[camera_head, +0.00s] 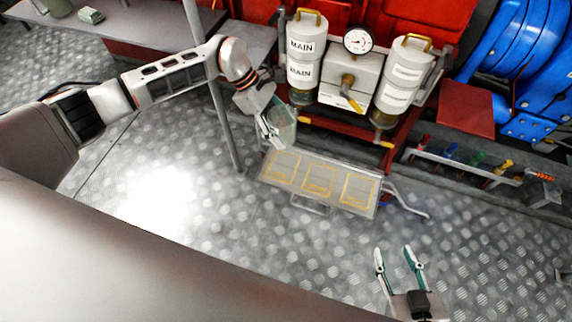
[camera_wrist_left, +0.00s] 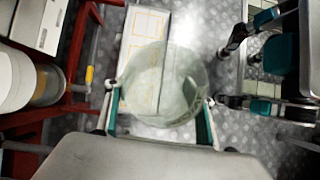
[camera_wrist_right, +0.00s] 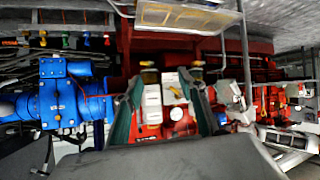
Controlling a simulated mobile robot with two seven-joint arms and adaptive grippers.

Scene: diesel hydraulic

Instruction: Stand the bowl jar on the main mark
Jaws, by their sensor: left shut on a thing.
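The bowl jar, a clear greenish vessel (camera_head: 284,122), is held in my left gripper (camera_head: 271,132) above the floor, at the far left end of the marked tray. In the left wrist view the jar (camera_wrist_left: 165,80) sits between the two fingers, which are shut on it. The grey tray (camera_head: 318,207) carries yellow-outlined square marks in a row: a left mark (camera_head: 281,168), a middle mark (camera_head: 320,182) and a right mark (camera_head: 358,192). Their lettering is too small to read. My right gripper (camera_head: 396,257) is open and empty, low at the right.
Two white canisters, the left one (camera_head: 302,47) lettered MAIN, flank a gauge (camera_head: 358,40) behind the tray. A red frame (camera_head: 345,130) runs below them. A grey post (camera_head: 222,110) stands left of the jar. A blue machine (camera_head: 530,60) is at the right. The front floor is clear.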

